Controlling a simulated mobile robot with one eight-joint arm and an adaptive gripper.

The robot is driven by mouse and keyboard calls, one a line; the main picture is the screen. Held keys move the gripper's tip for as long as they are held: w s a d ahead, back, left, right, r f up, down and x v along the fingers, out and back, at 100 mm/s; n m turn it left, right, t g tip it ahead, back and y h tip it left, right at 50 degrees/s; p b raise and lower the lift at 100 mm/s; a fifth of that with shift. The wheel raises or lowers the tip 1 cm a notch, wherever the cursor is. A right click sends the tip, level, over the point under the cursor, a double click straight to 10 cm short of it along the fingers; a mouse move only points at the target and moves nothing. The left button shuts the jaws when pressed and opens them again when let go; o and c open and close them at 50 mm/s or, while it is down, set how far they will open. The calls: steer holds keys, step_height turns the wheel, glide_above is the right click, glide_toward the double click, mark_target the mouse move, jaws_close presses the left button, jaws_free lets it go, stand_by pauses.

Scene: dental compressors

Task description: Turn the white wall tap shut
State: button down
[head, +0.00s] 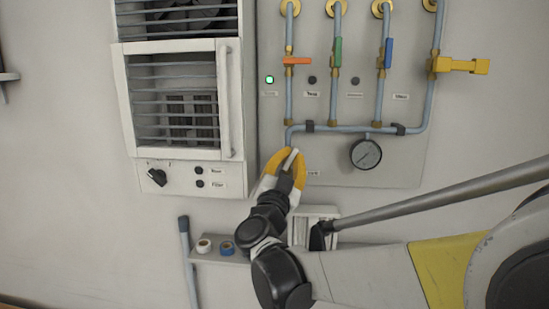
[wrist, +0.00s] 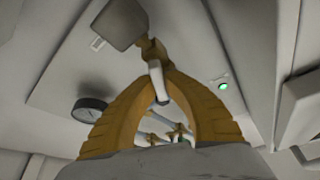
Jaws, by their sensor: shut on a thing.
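The white wall tap shows in the wrist view as a pale lever (wrist: 158,83) between my yellow fingers, joined to a brass-coloured fitting (wrist: 152,50). A grey block-like part (wrist: 120,22) lies beyond the fitting. My gripper (wrist: 165,75) is shut on the lever, with a finger on each side of it. In the head view my gripper (head: 288,160) is at the lower left of the pipe panel, under the left end of the horizontal pipe. There it hides most of the tap, and the tap's exact angle is unclear.
The panel carries pipes with orange (head: 297,60), green (head: 338,52), blue (head: 388,53) and yellow (head: 460,65) handles. A round gauge (head: 366,154) hangs right of my gripper. A white caged cabinet (head: 180,100) stands left. A small shelf (head: 225,257) is below.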

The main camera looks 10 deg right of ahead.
steer(key=m+g, duration=0.2)
steer(key=m, duration=0.2)
steer(key=d+f+m+g+p, duration=0.1)
steer(key=m, duration=0.4)
steer(key=f+m+g+h+p, duration=0.1)
steer(key=m+g, duration=0.1)
steer(key=m, duration=0.3)
steer(key=shift+s+d+f+g, duration=0.1)
steer(key=shift+s+d+g, duration=0.05)
steer(key=shift+s+g, duration=0.15)
steer(key=c, duration=1.5)
jaws_free()
steer(key=shift+o, duration=0.2)
